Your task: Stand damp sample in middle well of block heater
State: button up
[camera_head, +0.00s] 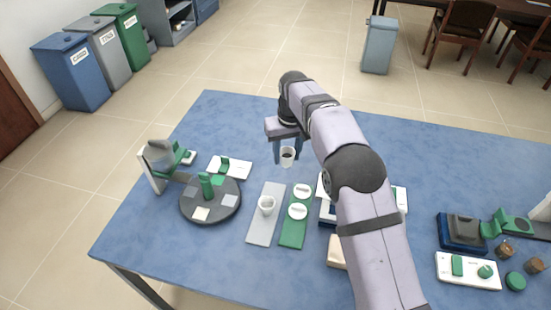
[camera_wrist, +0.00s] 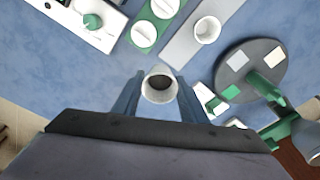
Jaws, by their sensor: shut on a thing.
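My gripper (camera_head: 287,148) is shut on a small white crucible (camera_head: 287,158) with dark contents, held upright above the blue table near its far edge. The crucible also shows between the fingers in the wrist view (camera_wrist: 159,88). I cannot name the block heater with certainty. A white and dark-blue unit (camera_head: 326,213) is mostly hidden behind my arm, and its wells do not show. In the wrist view a white panel with a green knob (camera_wrist: 92,21) is at the upper left.
A grey strip (camera_head: 261,230) holds an empty-looking white crucible (camera_head: 267,205). Beside it a green strip (camera_head: 291,235) carries two white lids (camera_head: 302,190). A dark round turntable (camera_head: 224,207) stands left. A dark-blue device (camera_head: 462,230) and a white control panel (camera_head: 468,270) stand right.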

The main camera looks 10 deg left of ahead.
jog(key=w+d+r+m+p, duration=0.2)
jog(key=w+d+r+p, duration=0.2)
jog(key=d+r, duration=0.5)
jog(key=s+d+m+p, duration=0.2)
jog(key=s+d+p, duration=0.15)
jog(key=d, duration=0.75)
jog(key=s+d+f+m+p, duration=0.1)
jog(key=s+d+f, duration=0.4)
jog(key=s+f, duration=0.2)
jog(key=shift+s+d+f+h+p, duration=0.15)
jog(key=shift+s+f+h+p, duration=0.2)
jog(key=shift+f, duration=1)
jog(key=shift+f, duration=0.15)
jog(key=shift+f+b, duration=2.2)
jog(key=shift+f, duration=0.55)
jog(key=shift+f+b, duration=0.75)
jog(key=shift+f, duration=0.35)
